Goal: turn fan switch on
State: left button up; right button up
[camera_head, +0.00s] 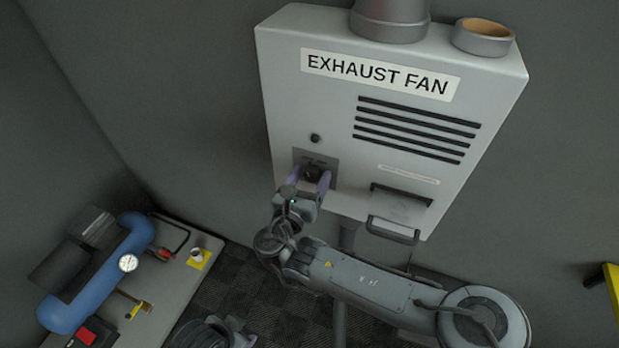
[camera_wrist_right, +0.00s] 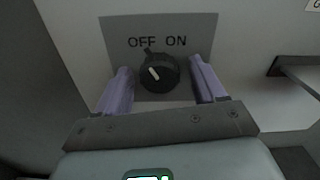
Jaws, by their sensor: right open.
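The fan switch is a round black knob (camera_head: 313,172) on a grey plate on the front of the white exhaust fan box (camera_head: 320,105). In the right wrist view the knob (camera_wrist_right: 160,73) sits below the words OFF and ON, and its white mark tilts up and left, toward OFF. My right gripper (camera_head: 308,180) is open in front of the plate. Its two purple fingers stand on either side of the knob, with a visible gap on each side in the wrist view (camera_wrist_right: 160,82).
A tray-like handle (camera_head: 393,230) sticks out at the box's lower right. A pipe (camera_head: 390,18) and an open round port (camera_head: 483,36) are on top.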

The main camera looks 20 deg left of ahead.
jog(key=c, duration=1.1)
jog(key=shift+o, duration=0.2)
jog(key=shift+f+m+b, duration=0.2)
jog(key=shift+m+b, duration=0.5)
jog(key=shift+b, duration=0.4)
jog(key=m+b, duration=0.9)
jog(key=b, duration=0.4)
jog(key=shift+f, duration=0.1)
jog(key=shift+r+m+b, duration=0.25)
jog(key=shift+m+b, duration=0.55)
jog(key=shift+b, duration=0.2)
jog(key=o, duration=1)
jog(key=shift+o, duration=0.3)
